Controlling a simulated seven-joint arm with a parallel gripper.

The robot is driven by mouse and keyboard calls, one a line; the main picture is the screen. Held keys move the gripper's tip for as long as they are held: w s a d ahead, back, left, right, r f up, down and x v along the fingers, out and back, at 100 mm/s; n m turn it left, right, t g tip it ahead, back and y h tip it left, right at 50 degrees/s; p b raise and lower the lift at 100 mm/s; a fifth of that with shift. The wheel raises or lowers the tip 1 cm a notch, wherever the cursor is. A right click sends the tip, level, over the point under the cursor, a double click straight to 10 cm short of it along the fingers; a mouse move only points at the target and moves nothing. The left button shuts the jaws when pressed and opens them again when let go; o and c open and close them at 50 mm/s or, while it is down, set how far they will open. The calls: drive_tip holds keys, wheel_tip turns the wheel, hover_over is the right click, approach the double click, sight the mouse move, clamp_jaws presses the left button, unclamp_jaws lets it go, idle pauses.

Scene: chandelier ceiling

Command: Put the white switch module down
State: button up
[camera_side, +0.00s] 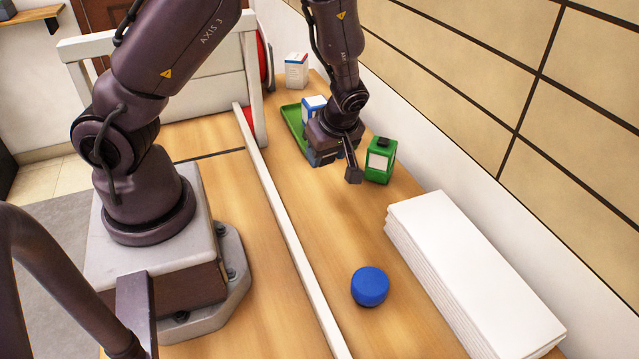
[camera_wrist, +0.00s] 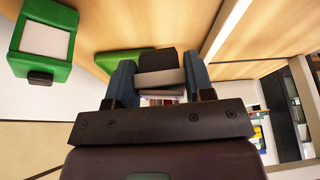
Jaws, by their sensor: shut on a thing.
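My gripper (camera_wrist: 160,84) is shut on a small block, which I take to be the white switch module (camera_wrist: 160,78). In the wrist view it shows a pale grey-white band below a dark part, between the two blue-grey fingers. In the side view my gripper (camera_side: 322,157) hangs over the table strip, just in front of the green tray (camera_side: 291,123). The held module is hidden there by the gripper, so its height above the surface cannot be told. The tray also shows behind the fingers in the wrist view (camera_wrist: 113,58).
A green box (camera_side: 380,160) with a pale label stands close right of my gripper. A blue-and-white box (camera_side: 312,105) is behind the gripper, by the tray. A white rail (camera_side: 285,225) runs alongside.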

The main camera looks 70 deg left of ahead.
hover_over(314, 181)
drive_tip(key=d, duration=0.2)
drive_tip(key=shift+m+t, duration=0.3)
drive_tip(key=shift+m, duration=0.4)
drive_tip(key=f, duration=0.8)
drive_tip(key=shift+a+f, duration=0.35)
drive_tip(key=shift+f, duration=0.05)
drive_tip(key=o, duration=0.9)
drive_tip(key=shift+f, duration=0.1)
